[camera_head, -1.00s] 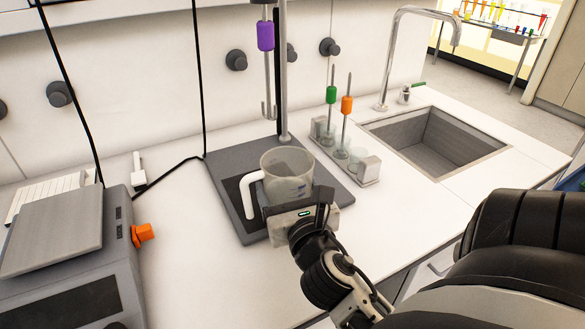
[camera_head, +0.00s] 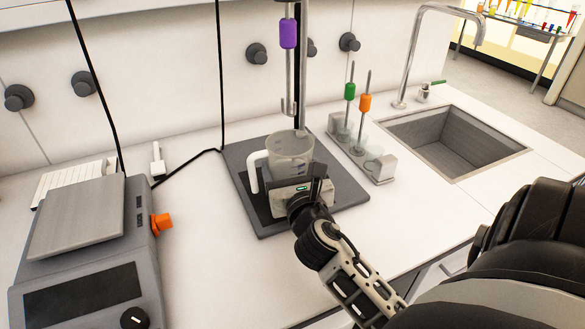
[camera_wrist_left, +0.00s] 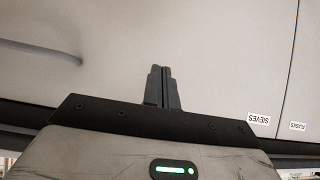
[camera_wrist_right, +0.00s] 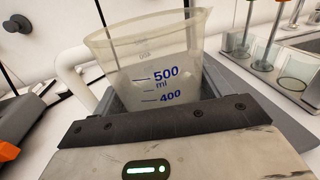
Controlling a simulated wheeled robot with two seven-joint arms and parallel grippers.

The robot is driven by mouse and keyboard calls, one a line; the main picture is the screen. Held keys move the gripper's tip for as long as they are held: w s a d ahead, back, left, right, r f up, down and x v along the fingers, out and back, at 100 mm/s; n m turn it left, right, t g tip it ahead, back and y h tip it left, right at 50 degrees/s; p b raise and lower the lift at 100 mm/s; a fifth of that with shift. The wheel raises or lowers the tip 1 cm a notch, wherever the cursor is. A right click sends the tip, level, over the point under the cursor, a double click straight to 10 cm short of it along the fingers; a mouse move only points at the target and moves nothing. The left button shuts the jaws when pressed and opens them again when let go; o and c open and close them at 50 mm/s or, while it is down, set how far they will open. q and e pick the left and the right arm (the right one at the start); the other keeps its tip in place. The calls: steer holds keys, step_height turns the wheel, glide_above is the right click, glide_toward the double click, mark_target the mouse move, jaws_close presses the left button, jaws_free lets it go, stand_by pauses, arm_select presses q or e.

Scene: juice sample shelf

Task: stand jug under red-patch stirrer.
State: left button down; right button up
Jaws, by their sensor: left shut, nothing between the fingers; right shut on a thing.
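The clear jug (camera_head: 290,148) with a white handle on its left is upright over the dark base plate (camera_head: 240,170) of the stirrer stand. I cannot tell whether its bottom touches the plate. My right gripper (camera_head: 292,186) is shut on the jug's near side; in the right wrist view the jug (camera_wrist_right: 150,60) shows 500 and 400 ml marks between the fingers. Above the jug hangs a hooked stirrer with a purple patch (camera_head: 288,33). Green (camera_head: 350,90) and orange (camera_head: 365,102) stirrers stand beside it. I see no red patch. My left gripper (camera_wrist_left: 163,88) is shut and empty.
The rack (camera_head: 382,172) with the stirrers and small glasses stands right of the plate. A sink (camera_head: 450,145) with a tap is further right. A grey balance (camera_head: 85,250) with an orange knob is at left. The counter in front is clear.

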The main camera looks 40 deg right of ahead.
steer(key=shift+f, duration=0.15)
stand_by(0.7)
steer(key=o, duration=1.4)
steer(key=shift+f, duration=0.15)
